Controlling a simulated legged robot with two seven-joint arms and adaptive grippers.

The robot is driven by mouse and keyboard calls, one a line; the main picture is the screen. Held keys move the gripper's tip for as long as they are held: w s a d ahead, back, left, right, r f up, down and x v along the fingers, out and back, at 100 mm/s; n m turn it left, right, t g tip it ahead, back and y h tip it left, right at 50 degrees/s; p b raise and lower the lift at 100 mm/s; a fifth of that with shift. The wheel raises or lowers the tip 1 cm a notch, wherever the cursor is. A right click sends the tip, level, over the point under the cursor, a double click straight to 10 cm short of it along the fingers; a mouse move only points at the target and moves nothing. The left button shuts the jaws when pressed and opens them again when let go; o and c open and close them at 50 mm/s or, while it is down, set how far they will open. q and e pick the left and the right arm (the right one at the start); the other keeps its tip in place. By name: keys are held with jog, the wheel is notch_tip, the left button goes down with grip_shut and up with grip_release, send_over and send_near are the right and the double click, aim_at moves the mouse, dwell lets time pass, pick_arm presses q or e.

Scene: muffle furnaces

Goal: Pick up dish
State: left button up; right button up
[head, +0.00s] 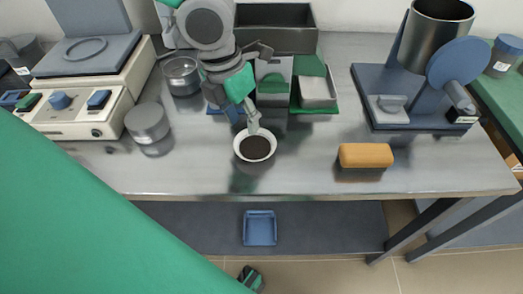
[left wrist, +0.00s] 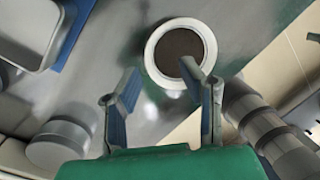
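The dish (head: 242,155) is a small white round bowl with dark content. It stands upright on the steel table, near the middle of the front half. My left gripper (head: 250,118) reaches down from above, with a fingertip at the dish's far rim. In the left wrist view the gripper (left wrist: 158,72) has its two fingers spread apart with nothing held between them. The dish (left wrist: 152,65) lies just beyond the fingertips there, and the right fingertip overlaps its rim. I cannot tell whether it touches.
An orange-brown block (head: 366,155) lies to the right of the dish. Metal containers (head: 148,122) and a hotplate device (head: 75,105) stand at left. Trays (head: 316,92) sit behind, and a blue-based apparatus (head: 390,75) at right. The table front around the dish is clear.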

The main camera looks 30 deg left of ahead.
aim_at(240, 135)
pick_arm(q)
jog(key=f+b, duration=0.1)
jog(key=f, duration=0.1)
jog(key=a+f+b, duration=0.1)
jog(key=f, duration=0.1)
jog(key=shift+a+f, duration=0.1)
jog(key=shift+f, duration=0.25)
jog(key=shift+a+f, duration=0.3)
jog(key=shift+d+r, duration=0.15)
jog(key=shift+d, duration=0.7)
jog(key=c, duration=0.7)
jog(key=shift+d+r, duration=0.15)
jog(key=shift+d, duration=0.1)
grip_shut()
jog(key=shift+s+a, duration=0.1)
jog(key=shift+a, duration=0.75)
jog(key=shift+r, duration=0.2)
notch_tip(240, 135, up, 9)
jog(key=p, duration=0.4)
jog(key=shift+d+r, duration=0.1)
jog(key=shift+d, duration=0.05)
pick_arm(e)
jog(key=shift+a+r, duration=0.4)
jog(key=shift+r, duration=0.25)
jog(key=shift+a+r, duration=0.35)
jog(key=shift+r, duration=0.25)
